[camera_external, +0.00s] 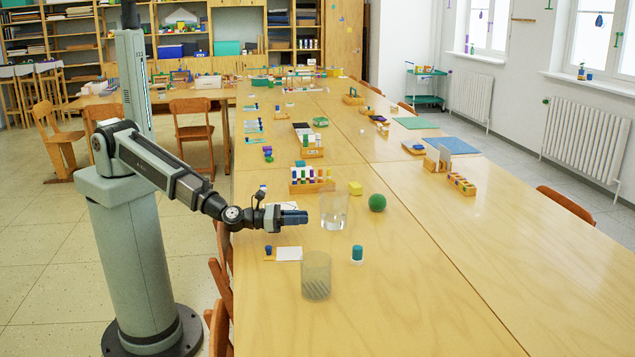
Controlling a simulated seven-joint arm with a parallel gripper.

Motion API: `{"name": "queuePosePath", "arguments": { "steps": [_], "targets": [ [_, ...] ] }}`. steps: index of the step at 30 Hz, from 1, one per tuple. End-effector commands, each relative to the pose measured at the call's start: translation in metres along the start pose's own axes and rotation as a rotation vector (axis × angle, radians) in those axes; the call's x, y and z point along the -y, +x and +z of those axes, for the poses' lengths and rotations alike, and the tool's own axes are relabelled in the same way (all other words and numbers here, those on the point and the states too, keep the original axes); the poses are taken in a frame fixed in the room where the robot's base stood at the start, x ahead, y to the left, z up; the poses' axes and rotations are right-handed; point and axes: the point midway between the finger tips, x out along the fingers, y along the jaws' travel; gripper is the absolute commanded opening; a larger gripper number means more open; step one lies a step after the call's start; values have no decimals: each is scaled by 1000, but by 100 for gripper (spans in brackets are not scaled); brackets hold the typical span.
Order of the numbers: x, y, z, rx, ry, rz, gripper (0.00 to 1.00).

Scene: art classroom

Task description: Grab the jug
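Two see-through vessels stand upright on the long wooden table, and I cannot tell for sure which is the jug. A clear glass vessel (334,211) stands just right of my gripper. A greyish cylindrical vessel (316,276) stands nearer the camera, below my gripper in the picture. My gripper (304,217) points right, with its fingertips a little left of the clear vessel, seemingly apart from it. The fingers look dark blue and are seen from the side, so their opening is hidden. No vessel is seen in the gripper.
A wooden rack with coloured pieces (311,181) stands behind. The table's near right part (480,290) is clear.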

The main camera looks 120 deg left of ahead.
Motion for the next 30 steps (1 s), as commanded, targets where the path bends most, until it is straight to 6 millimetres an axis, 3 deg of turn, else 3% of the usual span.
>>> {"name": "queuePosePath", "arguments": {
  "steps": [9, 19, 30],
  "targets": [
    [1, 56, -1, 0, -2, 3, 23],
    [2, 76, 0, 0, -3, 1, 23],
    [4, 117, 1, -2, -2, 1, 23]
  ]
}}
